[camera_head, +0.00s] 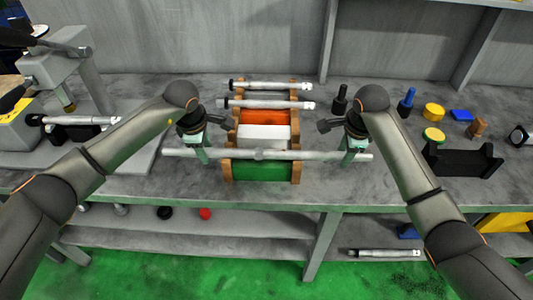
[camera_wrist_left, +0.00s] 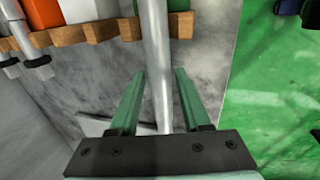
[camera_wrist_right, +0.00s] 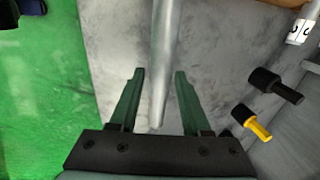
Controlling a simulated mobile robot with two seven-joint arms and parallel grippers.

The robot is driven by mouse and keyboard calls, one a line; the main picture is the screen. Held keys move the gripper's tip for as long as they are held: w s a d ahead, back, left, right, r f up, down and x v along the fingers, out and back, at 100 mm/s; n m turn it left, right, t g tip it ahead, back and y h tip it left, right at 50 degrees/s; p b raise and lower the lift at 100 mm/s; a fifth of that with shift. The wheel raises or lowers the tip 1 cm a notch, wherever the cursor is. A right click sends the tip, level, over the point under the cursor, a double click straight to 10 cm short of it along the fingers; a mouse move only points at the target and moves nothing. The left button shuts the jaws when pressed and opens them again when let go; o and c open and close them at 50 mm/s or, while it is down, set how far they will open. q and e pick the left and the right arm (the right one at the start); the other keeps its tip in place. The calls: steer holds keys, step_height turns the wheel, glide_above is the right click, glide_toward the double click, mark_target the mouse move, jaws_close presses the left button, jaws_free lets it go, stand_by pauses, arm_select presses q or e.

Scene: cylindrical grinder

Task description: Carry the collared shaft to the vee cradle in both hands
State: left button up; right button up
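The collared shaft (camera_head: 230,154) is a long grey rod with a wider collar (camera_head: 259,154) near its middle. It lies level across the front of a wooden-sided rack (camera_head: 295,172), both ends sticking out. My left gripper (camera_head: 203,158) is over its left part, and my right gripper (camera_head: 349,158) over its right part. In the left wrist view the open fingers (camera_wrist_left: 159,72) stand either side of the shaft (camera_wrist_left: 156,45), with gaps. The right wrist view shows the same: open fingers (camera_wrist_right: 160,72) around the shaft (camera_wrist_right: 163,45). A black cradle-like block (camera_head: 462,162), apparently the vee cradle, stands empty at the right.
Two other shafts (camera_head: 265,104) (camera_head: 270,86) lie further back on the rack. Blue and black pegs, yellow discs (camera_head: 433,112) and a blue block (camera_head: 461,116) stand behind the black cradle. A grey machine (camera_head: 60,70) is at the left. A shelf below holds another shaft (camera_head: 385,253).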

arm_select(q)
jaws_close()
arm_select(e)
jaws_close()
stand_by(0.7)
arm_select(q)
steer(key=shift+w+r, duration=0.15)
steer(key=shift+r, duration=0.2)
arm_select(e)
steer(key=shift+w+r, duration=0.15)
steer(key=shift+r, duration=0.15)
